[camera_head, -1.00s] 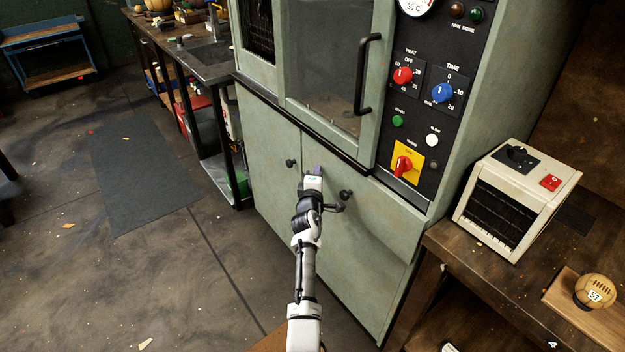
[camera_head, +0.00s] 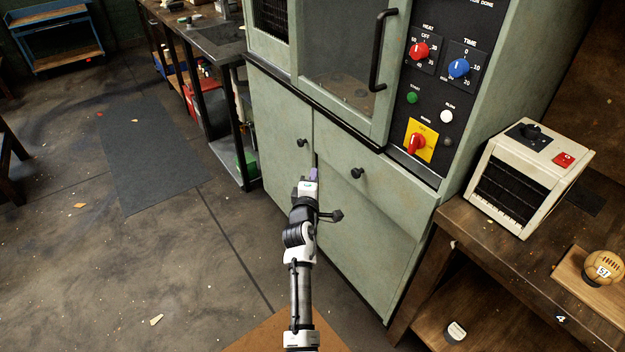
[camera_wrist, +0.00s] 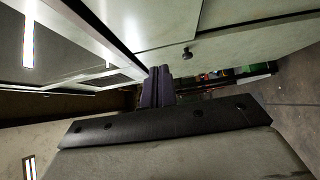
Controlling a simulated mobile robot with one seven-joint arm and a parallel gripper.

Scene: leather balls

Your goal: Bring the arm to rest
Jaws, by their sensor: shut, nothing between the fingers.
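My gripper (camera_head: 314,174) is at the end of my raised arm, in front of the green cabinet's lower doors (camera_head: 285,140) in the head view. In the wrist view my gripper (camera_wrist: 158,84) shows as two dark purple fingers pressed together with nothing between them. The cabinet's lower part also shows in the wrist view, with one round dark knob (camera_wrist: 187,53) beyond the fingers. I cannot tell from these views how close the fingertips are to the doors.
The oven window and its black handle (camera_head: 383,50) are above, with a control panel (camera_head: 432,100) to the right. A cream box (camera_head: 528,178) and a leather ball (camera_head: 603,267) are on the right bench. A dark workbench (camera_head: 215,45) stands at left. Floor at left is largely clear.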

